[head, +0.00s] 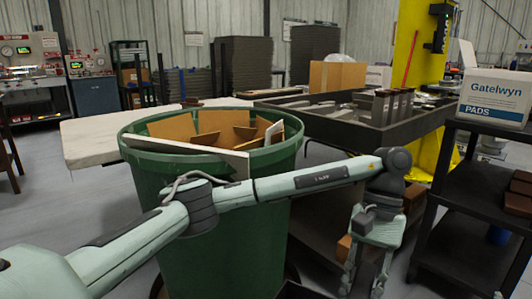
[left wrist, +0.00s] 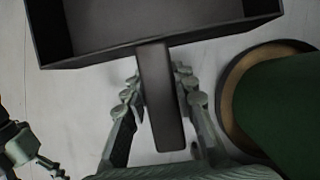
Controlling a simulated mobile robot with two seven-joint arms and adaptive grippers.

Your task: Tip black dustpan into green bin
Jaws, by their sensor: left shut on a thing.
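The green bin (head: 215,225) stands upright in front of me, with cardboard and pale board pieces inside. Its green side also shows at the right of the left wrist view (left wrist: 290,110). My left arm crosses in front of the bin. My left gripper (head: 362,285) points down, to the right of the bin. In the left wrist view its fingers (left wrist: 158,98) are shut on the handle of the black dustpan (left wrist: 158,75). The visible part of the pan looks empty; its far part is cut off. Greenish gripper parts at the lower left (left wrist: 35,155) may be my right gripper.
A dark tray table (head: 330,125) with metal parts stands behind the bin. A black shelf cart (head: 465,190) with a Gatelwyn box (head: 494,97) is at the right. A pale table (head: 90,138) is behind the bin at left. Grey floor is clear at left.

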